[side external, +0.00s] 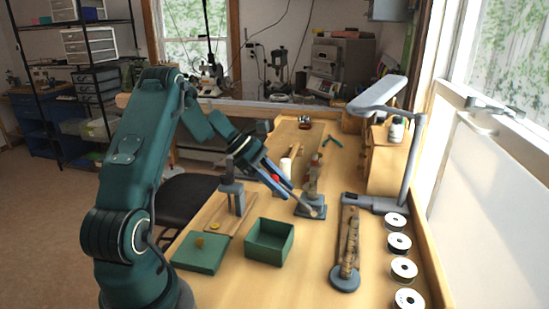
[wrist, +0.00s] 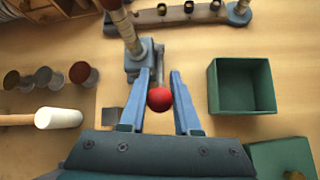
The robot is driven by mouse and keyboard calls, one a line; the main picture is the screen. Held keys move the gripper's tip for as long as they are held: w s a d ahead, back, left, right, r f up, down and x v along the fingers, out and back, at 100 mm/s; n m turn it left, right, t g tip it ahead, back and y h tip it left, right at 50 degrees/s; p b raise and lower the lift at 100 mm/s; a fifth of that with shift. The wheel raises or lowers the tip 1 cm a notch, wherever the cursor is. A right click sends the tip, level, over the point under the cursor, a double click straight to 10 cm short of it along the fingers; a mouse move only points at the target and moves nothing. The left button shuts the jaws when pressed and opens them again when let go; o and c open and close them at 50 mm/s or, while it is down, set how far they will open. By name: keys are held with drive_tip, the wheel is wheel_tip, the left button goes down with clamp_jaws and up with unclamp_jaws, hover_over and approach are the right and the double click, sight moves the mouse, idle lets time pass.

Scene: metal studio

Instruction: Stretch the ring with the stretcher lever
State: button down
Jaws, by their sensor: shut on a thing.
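The ring stretcher stands on the bench with a blue-grey base (side external: 308,209) and an upright ringed column (side external: 313,178). In the wrist view the base (wrist: 137,62) lies just beyond my fingertips. Its grey lever runs toward me and ends in a red ball knob (wrist: 160,99). My gripper (wrist: 161,72) has its two blue fingers either side of this knob and is shut on it. In the side view my gripper (side external: 284,184) reaches down to the stretcher from the left, with a little red of the knob (side external: 275,178) showing. I cannot clearly pick out the ring on the column.
An open green box (side external: 270,242) and its lid (side external: 199,255) stand nearer the front. A grey press (side external: 232,190) stands left of my gripper. A white-headed mallet (wrist: 58,119) and several round pieces lie left in the wrist view. A mandrel (side external: 348,240) lies right of the stretcher.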

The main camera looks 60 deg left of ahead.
drive_tip(key=c, duration=0.8)
unclamp_jaws()
drive_tip(key=shift+o, duration=0.2)
drive_tip(key=shift+v, duration=2.55)
